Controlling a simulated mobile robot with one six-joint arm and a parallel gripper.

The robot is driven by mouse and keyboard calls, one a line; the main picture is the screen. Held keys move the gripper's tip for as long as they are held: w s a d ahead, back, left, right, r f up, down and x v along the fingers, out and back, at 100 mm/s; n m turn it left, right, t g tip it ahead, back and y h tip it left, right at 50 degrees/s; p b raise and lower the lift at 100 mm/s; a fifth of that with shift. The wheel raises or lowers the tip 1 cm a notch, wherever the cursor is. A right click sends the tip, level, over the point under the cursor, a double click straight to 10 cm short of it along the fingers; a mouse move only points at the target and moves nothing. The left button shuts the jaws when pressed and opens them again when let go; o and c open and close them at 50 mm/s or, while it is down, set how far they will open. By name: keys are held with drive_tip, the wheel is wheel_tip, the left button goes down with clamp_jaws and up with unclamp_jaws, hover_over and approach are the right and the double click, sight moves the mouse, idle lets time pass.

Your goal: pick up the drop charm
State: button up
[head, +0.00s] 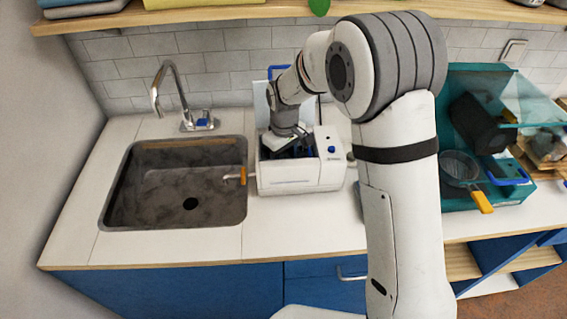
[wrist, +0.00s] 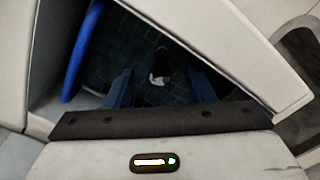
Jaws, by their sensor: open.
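My gripper (head: 290,150) reaches down into the open top of a white box-like appliance (head: 300,178) on the counter. In the wrist view my gripper (wrist: 158,88) shows two dark blue-grey fingers, apart, with the dark interior between and beyond them. A small dark thing with a pale patch (wrist: 157,79) lies beyond the fingertips, roughly midway between them. It may be the drop charm, but it is too dark and small to be sure. No contact with the fingers shows. In the head view the inside of the appliance is mostly hidden.
The appliance walls (wrist: 240,40) close around the gripper, with a blue bar (wrist: 80,50) at the left. A sink (head: 185,185) is left of the appliance. The counter in front is clear.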

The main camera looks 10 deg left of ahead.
drive_tip(key=c, duration=1.1)
drive_tip(key=shift+o, duration=0.2)
drive_tip(key=shift+r, duration=0.1)
